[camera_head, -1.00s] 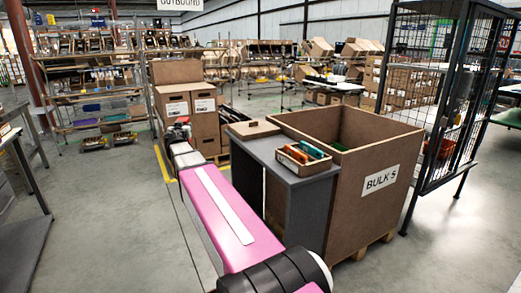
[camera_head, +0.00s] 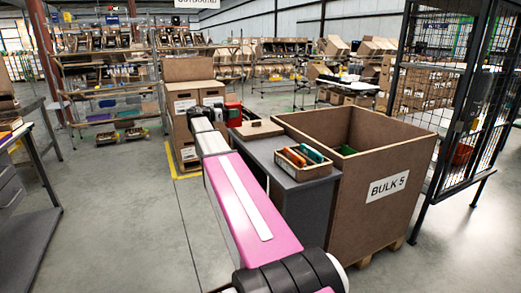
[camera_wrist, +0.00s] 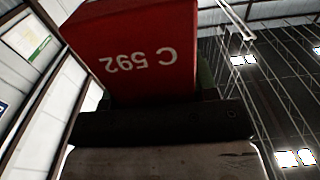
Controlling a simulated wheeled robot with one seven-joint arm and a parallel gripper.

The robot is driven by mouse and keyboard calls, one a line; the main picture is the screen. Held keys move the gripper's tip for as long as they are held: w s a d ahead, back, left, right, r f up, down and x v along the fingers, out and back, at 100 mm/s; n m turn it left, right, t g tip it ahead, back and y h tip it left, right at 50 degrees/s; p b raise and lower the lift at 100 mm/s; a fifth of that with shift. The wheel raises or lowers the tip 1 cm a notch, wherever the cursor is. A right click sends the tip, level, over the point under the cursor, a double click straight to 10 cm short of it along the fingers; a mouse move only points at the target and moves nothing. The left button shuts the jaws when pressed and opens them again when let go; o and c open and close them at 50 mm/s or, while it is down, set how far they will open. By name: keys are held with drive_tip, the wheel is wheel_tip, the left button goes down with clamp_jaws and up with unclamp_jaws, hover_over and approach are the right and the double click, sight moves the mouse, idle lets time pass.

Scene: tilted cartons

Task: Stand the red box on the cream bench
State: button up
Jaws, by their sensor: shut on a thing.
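The red box (camera_head: 234,114) shows small at the far end of my arm in the head view, partly hidden by my gripper (camera_head: 217,115). In the wrist view the red box (camera_wrist: 140,30) fills the upper middle, with "C 592" upside down on its face. My gripper (camera_wrist: 155,112) is shut on it, and the roof behind shows that the box is held up in the air. The finger contact is mostly hidden by the dark gripper body. I cannot make out a cream bench in either view.
A grey table (camera_head: 308,192) bears a tray (camera_head: 303,161) of orange and teal items. A large brown bin marked BULK 5 (camera_head: 372,218) stands beside it, with a black mesh cage (camera_head: 455,130) to the right. Open floor (camera_head: 115,215) lies left of my arm.

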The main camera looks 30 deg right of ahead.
drive_tip(key=shift+s+d+f, duration=1.3)
drive_tip(key=shift+d+f, duration=0.2)
drive_tip(key=shift+f, duration=0.3)
drive_tip(key=shift+s+d+f, duration=1.25)
drive_tip(key=shift+d+f, duration=0.2)
drive_tip(key=shift+f, duration=0.35)
drive_tip(key=shift+s+d+f, duration=1.3)
drive_tip(key=shift+d+f, duration=0.2)
drive_tip(key=shift+f, duration=0.3)
drive_tip(key=shift+f, duration=0.15)
drive_tip(key=o, duration=1)
